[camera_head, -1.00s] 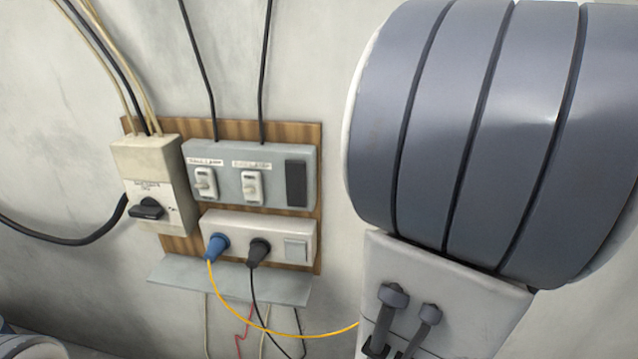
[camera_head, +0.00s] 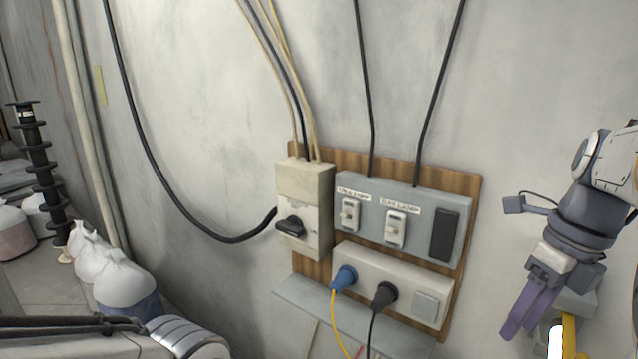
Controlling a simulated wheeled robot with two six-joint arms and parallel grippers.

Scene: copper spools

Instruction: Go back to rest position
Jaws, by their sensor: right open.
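My right gripper (camera_head: 532,314) shows at the lower right, in front of the bare wall to the right of the power board. Its purple fingers point down and left, apart, with nothing seen between them. A yellow and white piece shows just below it, cut off by the frame edge; I cannot tell what it is. My left gripper is not in view.
A wooden board (camera_head: 472,190) on the wall carries a rotary switch box (camera_head: 305,185), a two-switch panel and a socket strip with blue (camera_head: 344,279) and black (camera_head: 384,295) plugs. A small grey shelf juts out below. White sacks (camera_head: 122,278) stand at left.

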